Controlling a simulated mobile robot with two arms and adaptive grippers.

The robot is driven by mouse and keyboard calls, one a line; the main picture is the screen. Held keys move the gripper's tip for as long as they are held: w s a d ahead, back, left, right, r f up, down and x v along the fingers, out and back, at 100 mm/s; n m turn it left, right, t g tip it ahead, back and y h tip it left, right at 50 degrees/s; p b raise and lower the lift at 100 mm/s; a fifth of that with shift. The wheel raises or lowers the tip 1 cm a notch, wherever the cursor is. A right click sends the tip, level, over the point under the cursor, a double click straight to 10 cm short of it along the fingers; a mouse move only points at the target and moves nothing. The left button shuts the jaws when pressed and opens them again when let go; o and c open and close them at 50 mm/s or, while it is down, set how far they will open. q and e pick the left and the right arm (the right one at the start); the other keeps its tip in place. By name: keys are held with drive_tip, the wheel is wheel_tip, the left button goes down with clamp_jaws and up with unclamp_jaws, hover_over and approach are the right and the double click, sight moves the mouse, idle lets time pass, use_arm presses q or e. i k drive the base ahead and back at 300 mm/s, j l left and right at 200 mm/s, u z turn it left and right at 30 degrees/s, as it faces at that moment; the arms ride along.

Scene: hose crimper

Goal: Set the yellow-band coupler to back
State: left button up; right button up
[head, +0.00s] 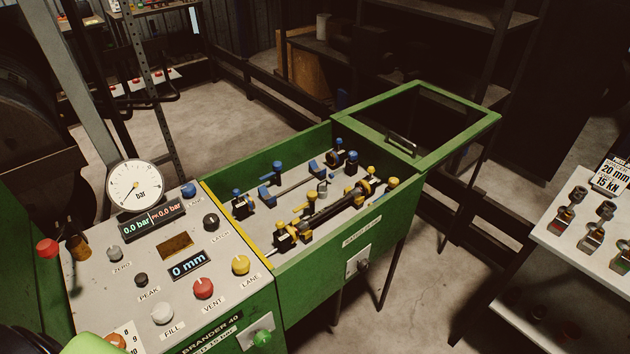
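The yellow-marked lane runs along the near side of the green test trough (330,257). It has a black-and-yellow fitting (285,238) at its left end, a dark hose or rod (335,208) along it, and yellow-topped parts at its right end (393,183). I cannot tell which of these is the yellow-band coupler, or how it is set. A blue-marked lane lies behind, with a blue-topped fitting (240,206) at its left. Neither of my grippers shows in the head view.
The trough's framed lid (452,103) stands open at the right. The control panel (135,282) has a gauge (135,187) reading near zero, a yellow LANE knob (240,264) and a red VENT knob (203,288). A white table (560,247) with several fittings stands right. Floor lies between.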

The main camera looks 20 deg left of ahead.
sight(282, 239)
drive_tip(key=l+u, duration=0.45)
drive_tip(key=i+l+u, duration=0.1)
drive_tip(key=l+u, duration=0.15)
drive_tip(key=u, duration=0.2)
